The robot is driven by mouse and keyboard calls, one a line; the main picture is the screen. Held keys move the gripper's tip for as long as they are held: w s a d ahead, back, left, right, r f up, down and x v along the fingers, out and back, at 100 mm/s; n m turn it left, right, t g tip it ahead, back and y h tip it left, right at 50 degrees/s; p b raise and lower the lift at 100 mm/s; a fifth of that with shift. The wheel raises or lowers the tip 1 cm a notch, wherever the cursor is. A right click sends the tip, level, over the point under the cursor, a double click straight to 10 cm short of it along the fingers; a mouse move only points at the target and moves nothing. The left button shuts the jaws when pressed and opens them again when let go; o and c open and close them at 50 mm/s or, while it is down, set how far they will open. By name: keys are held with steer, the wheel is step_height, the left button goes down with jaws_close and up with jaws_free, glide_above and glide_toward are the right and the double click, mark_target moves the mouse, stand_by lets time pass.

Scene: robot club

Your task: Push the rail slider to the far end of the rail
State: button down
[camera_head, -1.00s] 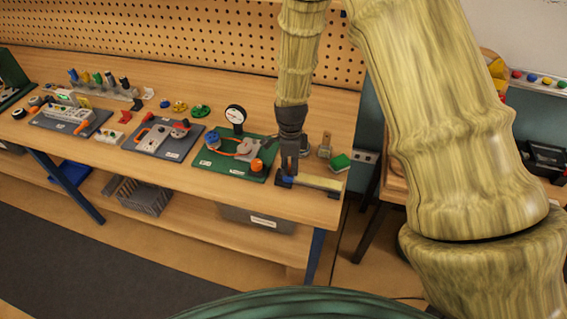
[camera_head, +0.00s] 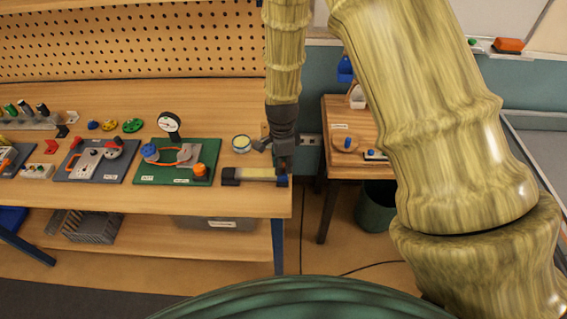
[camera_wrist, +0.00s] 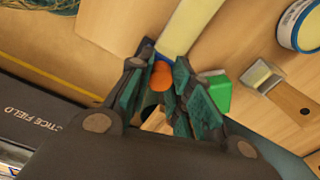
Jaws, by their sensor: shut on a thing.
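The rail (camera_head: 255,173) lies along the right front part of the workbench, with a pale strip and a dark block (camera_head: 230,176) at its left end. The blue rail slider (camera_head: 282,181) is at the rail's right end, partly hidden under my gripper (camera_head: 283,166). In the wrist view, my gripper (camera_wrist: 160,82) is shut on the slider's orange knob (camera_wrist: 161,75). The slider's blue body (camera_wrist: 158,57) shows just beyond the fingertips. The pale strip (camera_wrist: 192,22) runs away from it. Any gap between slider and end stop is hidden.
A green board with a gauge (camera_head: 180,175) stands left of the rail. A round tin (camera_head: 241,143) is behind it. A green block (camera_wrist: 216,92) and a metal-ended wooden tool (camera_wrist: 262,78) lie close to my fingers. The bench's right edge is near.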

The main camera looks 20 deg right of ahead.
steer(key=c, duration=1.3)
jaws_free()
steer(key=shift+o, duration=0.2)
step_height(320, 180, up, 12)
